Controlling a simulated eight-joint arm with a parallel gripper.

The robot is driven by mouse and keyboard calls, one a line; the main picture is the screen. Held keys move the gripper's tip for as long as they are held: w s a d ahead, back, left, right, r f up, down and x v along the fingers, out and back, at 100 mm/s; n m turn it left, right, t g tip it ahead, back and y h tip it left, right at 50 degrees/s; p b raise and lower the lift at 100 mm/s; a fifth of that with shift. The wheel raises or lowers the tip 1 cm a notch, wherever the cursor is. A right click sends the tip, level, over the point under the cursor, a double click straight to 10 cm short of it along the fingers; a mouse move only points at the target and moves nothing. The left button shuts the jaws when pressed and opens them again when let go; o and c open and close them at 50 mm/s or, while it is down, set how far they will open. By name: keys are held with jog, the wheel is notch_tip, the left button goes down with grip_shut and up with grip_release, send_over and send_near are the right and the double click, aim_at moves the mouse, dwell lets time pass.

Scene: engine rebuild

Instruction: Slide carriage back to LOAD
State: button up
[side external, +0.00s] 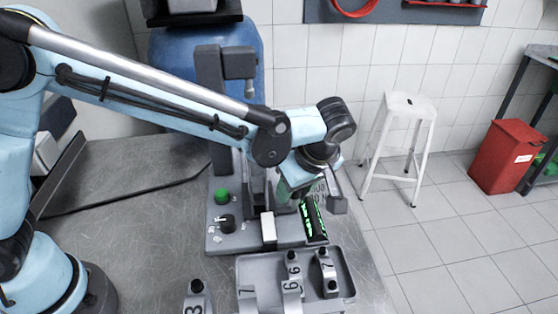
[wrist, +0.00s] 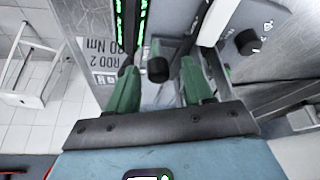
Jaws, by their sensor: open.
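My gripper (side external: 288,192) reaches down over the grey bench machine (side external: 226,238) in the side view. In the wrist view its two green fingers (wrist: 158,85) are spread apart. A black round knob (wrist: 158,68) shows between the fingertips, with a gap visible on either side. Whether this knob belongs to the carriage I cannot tell. The carriage itself is largely hidden behind my gripper and wrist in the side view. I cannot read a LOAD mark.
A green button (side external: 221,196), black selector (side external: 228,223), white block (side external: 268,229) and green-lit display (side external: 314,219) are close by. A grey tray (side external: 247,270) with numbered caps stands in front. A machine column (side external: 210,100) rises behind. A white stool (side external: 398,135) stands right.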

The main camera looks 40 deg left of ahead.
jog(key=v, duration=1.2)
jog(key=shift+d, duration=0.1)
jog(key=a+r+m+t+h, duration=0.2)
jog(key=a+r+m+h, duration=0.1)
jog(key=a+m, duration=0.3)
jog(key=s+a+f+m+t, duration=0.1)
jog(key=s+a+f+m, duration=0.2)
jog(key=a, duration=0.5)
jog(key=s+a+f+m+t+h, duration=0.1)
jog(key=s+a+f+m, duration=0.3)
jog(key=a, duration=0.4)
jog(key=shift+s+a+f+t, duration=0.25)
jog(key=shift+s+f+t, duration=0.2)
jog(key=shift+s+t, duration=0.6)
jog(key=shift+s+g, duration=0.2)
jog(key=shift+g, duration=0.05)
